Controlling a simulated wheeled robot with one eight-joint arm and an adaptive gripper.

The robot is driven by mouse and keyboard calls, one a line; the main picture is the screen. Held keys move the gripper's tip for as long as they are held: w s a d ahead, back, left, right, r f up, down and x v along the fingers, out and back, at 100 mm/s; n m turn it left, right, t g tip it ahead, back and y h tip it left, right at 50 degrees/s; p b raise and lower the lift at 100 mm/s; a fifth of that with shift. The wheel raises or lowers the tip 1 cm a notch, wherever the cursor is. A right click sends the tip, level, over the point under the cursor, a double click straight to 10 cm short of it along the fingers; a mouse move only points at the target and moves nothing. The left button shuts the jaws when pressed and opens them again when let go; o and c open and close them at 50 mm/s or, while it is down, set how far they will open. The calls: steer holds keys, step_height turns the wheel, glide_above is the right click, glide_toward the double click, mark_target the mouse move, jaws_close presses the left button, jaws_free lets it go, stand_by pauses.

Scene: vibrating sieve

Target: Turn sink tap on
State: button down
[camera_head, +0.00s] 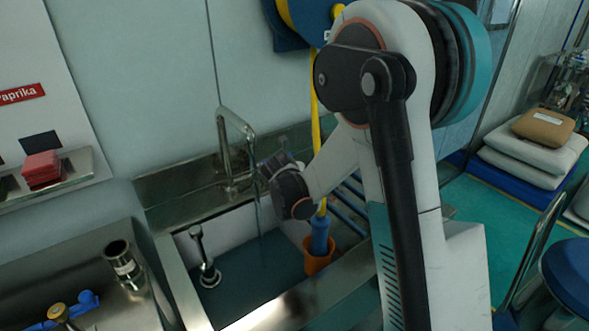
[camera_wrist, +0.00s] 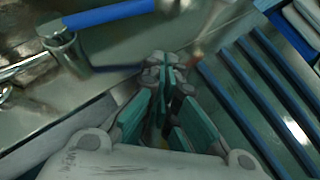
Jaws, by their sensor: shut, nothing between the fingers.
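The metal sink tap (camera_head: 236,125) stands at the back of the sink, with its spout bent over the basin (camera_head: 232,262). A thin pale streak below the spout looks like running water. In the wrist view, a blue bar (camera_wrist: 110,13), apparently the tap's lever, extends from a chrome fitting (camera_wrist: 62,45) at upper left. My gripper (camera_head: 274,168) is beside the tap's base, on its right. Its teal fingers (camera_wrist: 168,68) are shut and empty in the wrist view, apart from the blue bar. Contact with the tap is unclear in the head view.
An upright metal pipe (camera_head: 203,262) stands in the basin. An orange cup holding a blue object (camera_head: 319,262) is at its right side. Blue slats (camera_wrist: 265,85) lie right of my gripper. A metal cylinder (camera_head: 123,265) stands on the left counter. The wall is close behind the tap.

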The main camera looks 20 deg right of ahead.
steer(key=s+r+p, duration=0.2)
steer(key=s+r, duration=0.2)
steer(key=s, duration=0.2)
steer(key=shift+a+r, duration=0.35)
steer(key=shift+a, duration=0.05)
steer(key=s+a+r+m+g+y, duration=0.1)
steer(key=s+a+r+m, duration=0.1)
steer(key=s+r+m, duration=0.35)
steer(key=s+a+r+m+y, duration=0.1)
steer(key=s+r+m, duration=0.2)
steer(key=s+m, duration=0.5)
steer(key=s+a+m+g+y, duration=0.1)
steer(key=s+a+m+y, duration=0.2)
steer(key=s+m, duration=1.3)
steer(key=s+a, duration=0.1)
steer(key=a, duration=0.2)
steer(key=shift+r, duration=0.3)
